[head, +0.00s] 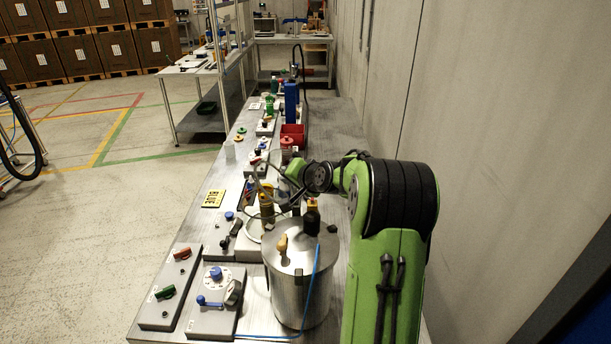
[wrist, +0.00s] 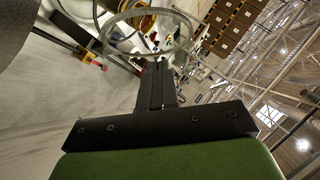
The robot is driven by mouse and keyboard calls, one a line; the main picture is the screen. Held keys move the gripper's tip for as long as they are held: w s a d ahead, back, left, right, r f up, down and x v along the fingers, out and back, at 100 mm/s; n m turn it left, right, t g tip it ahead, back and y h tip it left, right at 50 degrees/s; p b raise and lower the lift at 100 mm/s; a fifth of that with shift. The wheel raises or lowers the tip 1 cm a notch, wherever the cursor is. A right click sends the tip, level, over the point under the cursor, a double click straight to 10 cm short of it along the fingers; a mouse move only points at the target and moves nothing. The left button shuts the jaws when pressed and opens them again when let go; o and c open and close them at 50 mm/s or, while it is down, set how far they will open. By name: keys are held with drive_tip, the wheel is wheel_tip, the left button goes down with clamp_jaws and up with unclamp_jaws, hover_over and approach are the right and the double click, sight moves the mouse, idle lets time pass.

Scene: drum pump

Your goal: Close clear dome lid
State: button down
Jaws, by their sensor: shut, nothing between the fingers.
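The clear dome lid (wrist: 182,18) shows in the wrist view as a pale, see-through round rim at the top, with parts of the bench visible through it. My gripper (wrist: 157,66) is shut and empty, with its dark fingers together. Its fingertips overlap the lower edge of the rim in the picture; I cannot tell whether they touch it. In the head view the lid is hard to make out among the parts beyond the steel drum, and my arm's end hides some of that area. My fingers are not clearly visible there.
A steel drum (head: 300,290) with a blue hose stands close to my arm. Grey panels with a red handle (head: 183,254) and a blue knob (head: 215,273) lie to its left. A red bin (head: 293,133) stands farther back. A wall (head: 500,130) runs along the right.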

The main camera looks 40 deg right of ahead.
drive_tip(key=w+a+f+n+g+h, duration=0.3)
drive_tip(key=w+a+f+g+h, duration=0.1)
drive_tip(key=w+a, duration=0.3)
drive_tip(key=shift+a+f+g+b, duration=0.35)
drive_tip(key=shift+a+f, duration=0.25)
drive_tip(key=shift+f, duration=0.3)
drive_tip(key=shift+a, duration=0.1)
